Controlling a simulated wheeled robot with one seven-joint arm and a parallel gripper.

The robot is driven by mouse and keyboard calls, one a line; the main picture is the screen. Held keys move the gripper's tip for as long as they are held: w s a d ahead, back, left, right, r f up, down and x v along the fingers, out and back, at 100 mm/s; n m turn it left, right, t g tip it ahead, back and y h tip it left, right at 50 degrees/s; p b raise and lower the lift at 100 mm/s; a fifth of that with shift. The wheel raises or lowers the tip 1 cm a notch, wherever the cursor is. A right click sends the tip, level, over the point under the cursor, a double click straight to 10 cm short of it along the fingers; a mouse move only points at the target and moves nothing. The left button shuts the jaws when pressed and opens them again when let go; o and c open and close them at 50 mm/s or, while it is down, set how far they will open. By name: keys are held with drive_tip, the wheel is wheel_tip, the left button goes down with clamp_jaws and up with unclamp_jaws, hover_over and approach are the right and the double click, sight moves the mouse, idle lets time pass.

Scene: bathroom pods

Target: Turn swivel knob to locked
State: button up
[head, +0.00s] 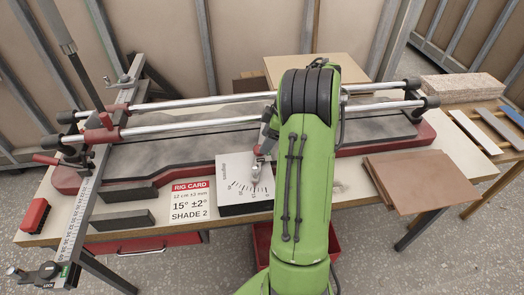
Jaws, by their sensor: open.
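A tile-cutting rig with twin chrome rails (190,108) stands on the workbench. A long ruler bar (82,200) slants down its left side to a black end block with a knob (48,270), marked LOCK, and a small chrome end piece (13,270). I cannot tell for sure which knob is the swivel knob. A white angle scale (235,195) with a chrome pointer (256,172) sits at the middle front, just left of my green arm. My arm reaches up over the rails; its bulk hides my gripper, so its jaws do not show.
A rig card (190,203) reads 15° ±2°. A red block (34,215) lies at the left front. Brown tiles (410,178) are stacked at right, and a speckled slab (462,87) lies beyond. A red bin (330,240) is partly behind my arm. Open floor lies at the front left.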

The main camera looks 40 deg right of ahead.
drive_tip(key=x, duration=0.3)
drive_tip(key=shift+w+a+f+b, duration=0.1)
drive_tip(key=shift+f+b, duration=0.25)
drive_tip(key=c, duration=1.1)
drive_tip(key=shift+o, duration=0.2)
